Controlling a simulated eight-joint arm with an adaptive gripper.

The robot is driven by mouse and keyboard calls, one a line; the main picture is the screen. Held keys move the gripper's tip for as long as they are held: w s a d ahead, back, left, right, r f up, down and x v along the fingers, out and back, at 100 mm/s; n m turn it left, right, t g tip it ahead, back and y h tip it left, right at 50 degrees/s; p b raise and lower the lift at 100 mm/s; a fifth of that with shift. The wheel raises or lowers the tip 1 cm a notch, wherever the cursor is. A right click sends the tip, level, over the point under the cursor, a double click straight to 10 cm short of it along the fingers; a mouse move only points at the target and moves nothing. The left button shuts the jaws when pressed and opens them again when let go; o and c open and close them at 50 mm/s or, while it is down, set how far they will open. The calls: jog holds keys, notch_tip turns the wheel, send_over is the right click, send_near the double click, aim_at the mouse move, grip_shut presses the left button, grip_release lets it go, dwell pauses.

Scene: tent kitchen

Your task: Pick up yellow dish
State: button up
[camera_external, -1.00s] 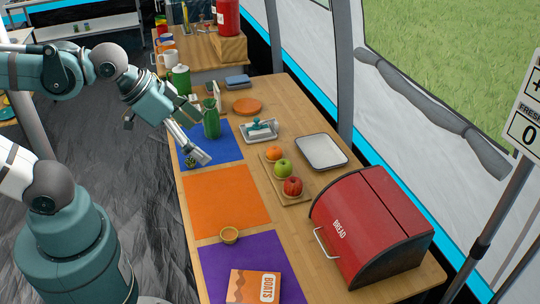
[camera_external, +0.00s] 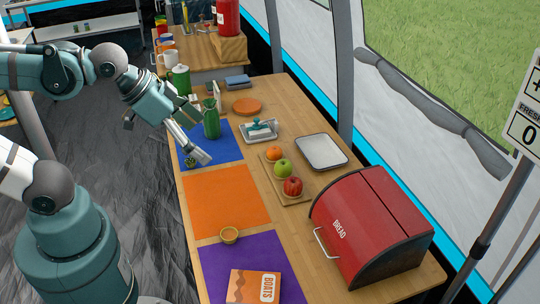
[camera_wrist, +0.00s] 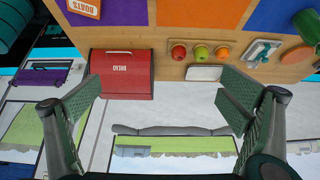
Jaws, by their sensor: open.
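A green bottle (camera_external: 211,120) stands on the blue mat (camera_external: 225,148) beside my gripper. A fruit board (camera_external: 294,198), a white tray (camera_external: 321,152) and a red bread box (camera_external: 370,225) stand to the right. The orange mat is mostly clear.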

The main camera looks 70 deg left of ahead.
jog(key=c, duration=1.5)
jog(key=shift+o, duration=0.2)
jog(key=w+d+f+n+g, duration=0.1)
jog(key=f+n, duration=0.3)
jog(key=f, duration=0.4)
jog(key=w+f+n+g, duration=0.2)
jog(key=f+n+g, duration=0.2)
jog(key=f, duration=0.3)
jog(key=w+d+f+n+g+h+b, duration=0.1)
jog(key=w+f+n+g, duration=0.1)
jog(key=f+n, duration=0.3)
jog(key=shift+d+f, duration=0.2)
jog(key=shift+f, duration=0.75)
jog(key=shift+d+f, duration=0.15)
jog(key=shift+f, duration=0.75)
jog(key=shift+s+d+f+n+g, duration=0.1)
jog(key=shift+s+f+n+g, duration=0.1)
jog(key=shift+f+n+g, duration=0.3)
jog(key=shift+f, duration=0.1)
